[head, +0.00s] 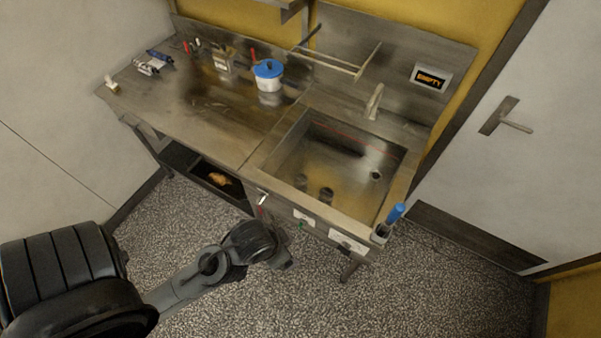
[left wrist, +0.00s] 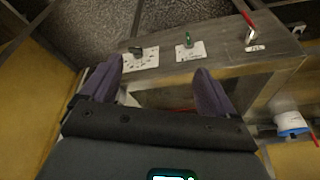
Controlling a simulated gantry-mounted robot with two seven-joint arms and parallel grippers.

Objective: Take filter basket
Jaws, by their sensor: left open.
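I cannot pick out a filter basket for certain. Two small dark round shapes lie on the floor of the steel sink (head: 305,130); they are too small to tell what they are. My left gripper (head: 286,262) is low in front of the sink cabinet, over the speckled floor. In the left wrist view its two purple-grey fingers (left wrist: 156,92) are spread apart with nothing between them. They face the panel with knobs, apart from it as far as I can tell. My right gripper is not in view.
The front panel (left wrist: 200,62) carries labelled knobs and a red lever (left wrist: 245,20). A blue-lidded pot (head: 268,76) stands on the steel counter (head: 200,105). A blue-handled tool (head: 396,213) stands at the sink's front right corner. A faucet (head: 374,101) is behind the sink.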

